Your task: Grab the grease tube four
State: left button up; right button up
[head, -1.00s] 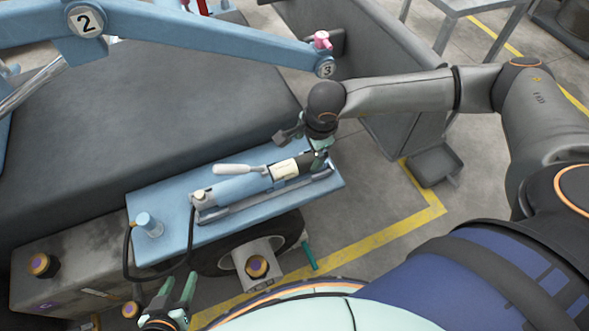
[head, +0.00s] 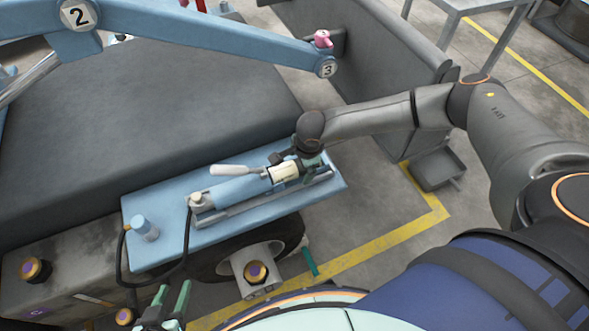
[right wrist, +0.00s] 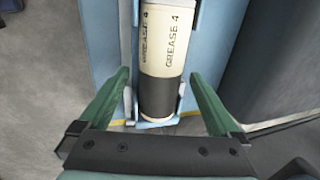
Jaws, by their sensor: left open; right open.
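The grease tube (right wrist: 167,45), cream with a black end band and "GREASE 4" lettering, lies at the top middle of the right wrist view. In the head view its cream part (head: 284,172) shows at the end of a blue cylinder in a cradle on a blue shelf (head: 172,248). My right gripper (right wrist: 160,76) is open, its green fingers on either side of the tube's dark end and apart from it. In the head view this gripper (head: 312,164) is partly hidden by its wrist. My left gripper (head: 172,291) is open and empty at the bottom left.
A white-handled lever (head: 232,170) lies beside the cylinder. A blue cap (head: 145,228) stands on the shelf's left end, near a black hose (head: 131,260). A blue beam (head: 215,30) crosses above. A grey tray (head: 437,170) lies on the floor at right.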

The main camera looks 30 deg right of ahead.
jog(key=c, duration=1.5)
